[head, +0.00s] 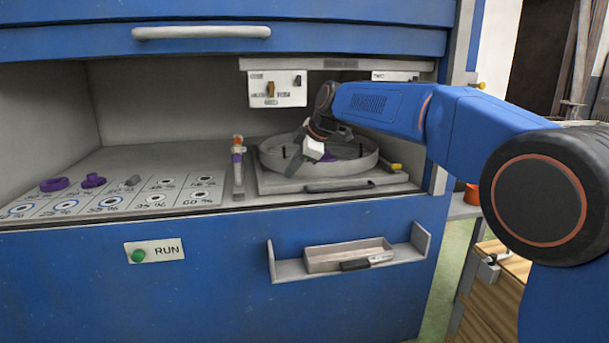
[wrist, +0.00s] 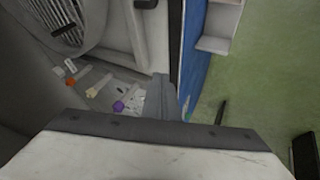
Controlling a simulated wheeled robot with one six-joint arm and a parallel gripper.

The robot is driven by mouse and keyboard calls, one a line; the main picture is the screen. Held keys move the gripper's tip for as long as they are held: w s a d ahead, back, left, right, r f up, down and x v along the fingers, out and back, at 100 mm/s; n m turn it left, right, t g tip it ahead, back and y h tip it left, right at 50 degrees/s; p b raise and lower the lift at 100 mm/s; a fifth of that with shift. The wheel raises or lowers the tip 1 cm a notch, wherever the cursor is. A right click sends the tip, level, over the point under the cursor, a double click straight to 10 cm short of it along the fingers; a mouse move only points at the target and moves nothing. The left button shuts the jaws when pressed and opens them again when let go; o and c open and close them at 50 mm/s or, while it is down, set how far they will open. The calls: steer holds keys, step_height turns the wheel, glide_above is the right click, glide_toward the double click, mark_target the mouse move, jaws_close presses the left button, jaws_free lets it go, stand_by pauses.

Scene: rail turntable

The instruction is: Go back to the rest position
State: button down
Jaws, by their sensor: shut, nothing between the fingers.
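My gripper (head: 298,168) is shut and empty. In the head view it hangs at the end of my blue arm, inside the cabinet bay, in front of or over the left part of the round grey turntable (head: 358,166). I cannot tell whether its tips touch anything. In the wrist view my shut fingers (wrist: 160,97) show as a dark grey shape above the pale wrist body. A purple piece shows right beside the gripper in the head view, partly hidden by it.
The blue cabinet has an upper door with a handle (head: 200,32). A percent-marked panel (head: 120,192) with purple parts lies left. A slim holder (head: 238,165) stands beside the turntable. A tray (head: 330,262) sits on the front shelf.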

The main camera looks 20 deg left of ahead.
steer(key=s+d+m+t+h, duration=0.1)
steer(key=s+d+m, duration=0.3)
steer(key=d, duration=0.9)
steer(key=s+d+m+h, duration=0.1)
steer(key=s+d+m, duration=0.25)
steer(key=d, duration=0.85)
steer(key=s+d+m+t+h, duration=0.1)
steer(key=s+d+m, duration=0.3)
steer(key=d, duration=0.9)
steer(key=s+d+f+m+h, duration=0.1)
steer(key=s+d+f+m, duration=0.2)
steer(key=s+d+f, duration=0.3)
steer(key=s+d+f+m+h, duration=0.1)
steer(key=s+d+f+m, duration=0.3)
steer(key=s+d, duration=0.5)
steer(key=s+d+f+m+h, duration=0.2)
steer(key=s+d+f+m, duration=0.2)
steer(key=s, duration=0.9)
steer(key=d+f, duration=0.3)
steer(key=d, duration=0.1)
steer(key=shift+f, duration=0.4)
steer(key=shift+m, duration=0.25)
